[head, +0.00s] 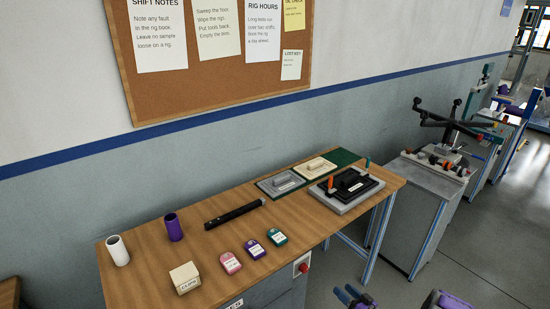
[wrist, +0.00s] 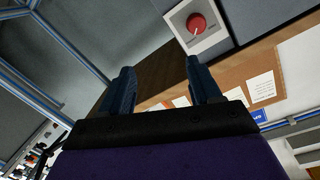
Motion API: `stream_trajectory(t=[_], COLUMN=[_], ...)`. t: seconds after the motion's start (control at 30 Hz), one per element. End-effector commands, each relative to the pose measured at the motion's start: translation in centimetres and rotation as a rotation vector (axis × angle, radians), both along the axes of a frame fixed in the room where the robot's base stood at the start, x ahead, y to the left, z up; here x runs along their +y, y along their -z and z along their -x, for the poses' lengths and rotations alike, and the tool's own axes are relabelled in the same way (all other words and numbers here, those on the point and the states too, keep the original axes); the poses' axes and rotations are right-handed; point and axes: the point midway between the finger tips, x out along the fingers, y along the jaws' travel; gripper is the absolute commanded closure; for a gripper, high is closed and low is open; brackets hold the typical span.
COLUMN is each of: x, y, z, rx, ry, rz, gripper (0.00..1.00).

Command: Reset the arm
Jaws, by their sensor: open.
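My gripper (wrist: 158,75) shows in the wrist view with its two dark blue fingers apart and nothing between them. In the head view my gripper (head: 355,296) shows only partly at the bottom edge, right of the bench front and clear of the bench top. A purple part of my arm (head: 447,301) is cut off by the same edge. The wrist view is tilted, with the notice board low in the picture.
Floor (head: 490,255) is open at right.

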Motion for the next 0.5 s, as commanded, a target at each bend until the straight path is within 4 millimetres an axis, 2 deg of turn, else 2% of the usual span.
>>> stream_trajectory(t=[0.03,0.2,0.37,0.5], x=[-0.5,-2.3,-3.9,-4.8], y=[-1.1,-3.7,-6.8,-9.7], z=[-1.3,-4.2,-6.1,-6.7], rx=[0.015,0.098,0.176,0.252], ry=[0.011,0.065,0.122,0.170], rz=[0.055,0.226,0.370,0.478], gripper=[0.37,0.37,0.37,0.37])
